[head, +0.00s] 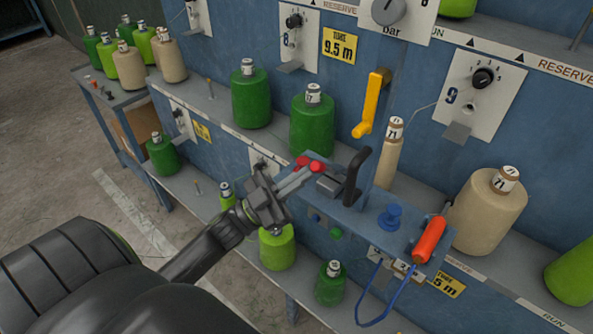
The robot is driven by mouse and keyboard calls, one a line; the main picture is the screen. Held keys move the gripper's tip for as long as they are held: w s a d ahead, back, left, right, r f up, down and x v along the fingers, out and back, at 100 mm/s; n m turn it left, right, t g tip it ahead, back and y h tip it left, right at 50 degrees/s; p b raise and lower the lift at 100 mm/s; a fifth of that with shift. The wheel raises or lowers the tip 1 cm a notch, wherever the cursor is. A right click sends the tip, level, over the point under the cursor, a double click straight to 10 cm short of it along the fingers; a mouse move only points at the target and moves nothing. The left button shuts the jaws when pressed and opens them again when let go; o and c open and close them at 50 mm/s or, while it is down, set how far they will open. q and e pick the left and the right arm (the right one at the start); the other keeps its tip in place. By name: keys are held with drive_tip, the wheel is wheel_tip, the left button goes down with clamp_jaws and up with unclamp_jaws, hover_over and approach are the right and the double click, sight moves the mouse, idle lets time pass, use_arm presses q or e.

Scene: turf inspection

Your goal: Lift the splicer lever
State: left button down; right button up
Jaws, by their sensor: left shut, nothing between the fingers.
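My left gripper (308,168) reaches in from the left with its fingers shut and empty. Its tips are beside two red knob-like parts, at the left end of a blue-grey bracket on the machine front. A black upright lever (356,177) stands on this bracket (370,205), just right of my fingertips, with a visible gap between. It looks like the splicer lever, by its place on the device. The fingers hide part of the bracket's left end. A yellow crank-shaped handle (372,104) hangs on the blue panel above. My right gripper is not in view.
A blue knob (390,216) and an orange-red cylinder (430,240) with a blue cord sit right of the lever. Green bobbins (312,125) and a beige bobbin (488,213) stand close around. A side table (92,92) with bobbins is at the upper left. Floor at left is clear.

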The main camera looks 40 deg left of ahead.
use_arm(q)
drive_tip(key=w+r+p, duration=0.4)
drive_tip(key=w+r, duration=0.2)
drive_tip(key=shift+d+r, duration=0.2)
drive_tip(key=shift+r, duration=0.15)
idle(0.6)
